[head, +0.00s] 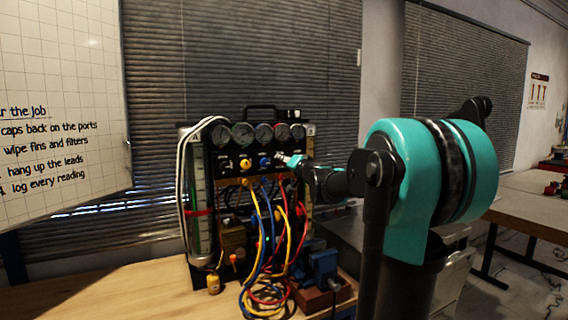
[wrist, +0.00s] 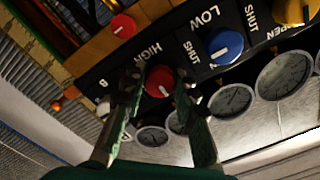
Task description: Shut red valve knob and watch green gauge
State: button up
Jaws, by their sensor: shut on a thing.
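The red valve knob (wrist: 159,80) sits on the black panel in the wrist view, by the word HIGH, with a SHUT label to its right. A pale mark shows on its lower side. My gripper (wrist: 157,91) has one finger on each side of the knob and is shut on it. In the head view my gripper (head: 284,158) reaches the panel from the right and mostly hides the knob. A row of round gauges (head: 242,134) runs above the knobs. I cannot tell which gauge is the green one, and no needle reading is legible.
A blue knob (wrist: 224,45) and a yellow knob (wrist: 290,10) sit right of the red one. Another small red knob (wrist: 123,26) lies above. Coloured hoses (head: 262,235) hang below the panel. A blue vise (head: 324,265) stands on the wooden bench (head: 110,297).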

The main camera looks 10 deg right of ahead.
grip_shut()
jog(key=shift+m, duration=0.4)
jog(key=m, duration=0.3)
jog(key=shift+m, duration=0.4)
jog(key=m, duration=0.8)
jog(key=shift+m, duration=0.4)
jog(key=m, duration=0.4)
jog(key=shift+m, duration=0.4)
jog(key=o, duration=1)
grip_release()
